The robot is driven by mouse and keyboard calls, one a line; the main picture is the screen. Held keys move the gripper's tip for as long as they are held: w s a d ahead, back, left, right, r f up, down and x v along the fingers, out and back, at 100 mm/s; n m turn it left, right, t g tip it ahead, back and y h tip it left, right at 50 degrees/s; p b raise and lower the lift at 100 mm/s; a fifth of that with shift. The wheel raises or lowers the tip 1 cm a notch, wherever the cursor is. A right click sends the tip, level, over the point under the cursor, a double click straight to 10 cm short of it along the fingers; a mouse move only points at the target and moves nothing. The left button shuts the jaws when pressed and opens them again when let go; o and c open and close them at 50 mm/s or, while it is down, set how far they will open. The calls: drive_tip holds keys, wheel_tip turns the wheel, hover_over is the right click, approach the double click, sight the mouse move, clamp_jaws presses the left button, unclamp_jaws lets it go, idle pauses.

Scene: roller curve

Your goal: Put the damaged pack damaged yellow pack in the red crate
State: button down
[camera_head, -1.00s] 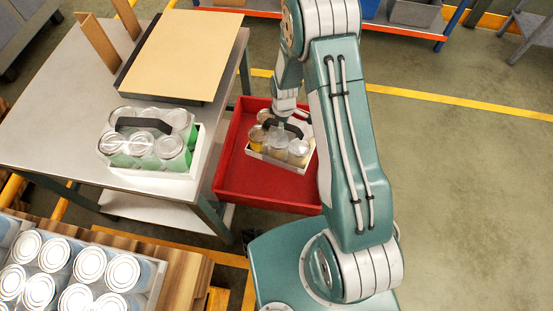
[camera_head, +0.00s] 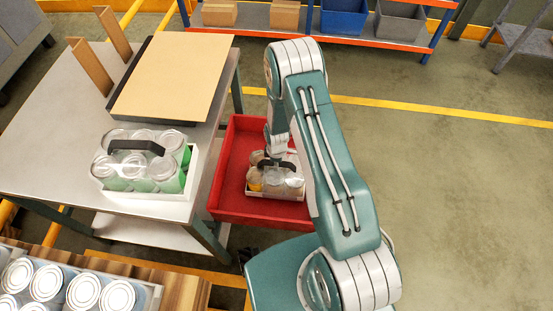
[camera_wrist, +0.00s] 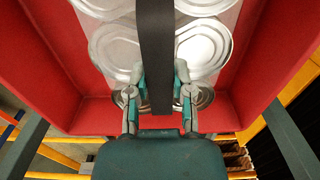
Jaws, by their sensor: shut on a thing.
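The damaged yellow pack (camera_head: 277,181) is a white tray of cans with a yellow patch at its left end and a dark carry strap on top. It is inside the red crate (camera_head: 231,203), toward the crate's right side. In the wrist view, silver can lids of the pack (camera_wrist: 115,50) lie below the strap (camera_wrist: 156,50), with red crate walls (camera_wrist: 45,60) on both sides. My gripper (camera_wrist: 158,90) is shut on the strap, one finger on each side. In the head view my gripper (camera_head: 272,160) is above the pack, partly hidden. Whether the pack touches the crate floor is unclear.
A pack with green cans (camera_head: 145,165) stands on the grey table (camera_head: 50,130) left of the crate. A tan board (camera_head: 172,75) lies at the table's back. Several silver-lidded cans (camera_head: 85,290) sit at the front left. Shelves (camera_head: 260,18) stand behind; the right floor is open.

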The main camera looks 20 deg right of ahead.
drive_tip(key=shift+f, duration=1.05)
drive_tip(key=c, duration=0.5)
unclamp_jaws()
drive_tip(key=shift+f, duration=0.1)
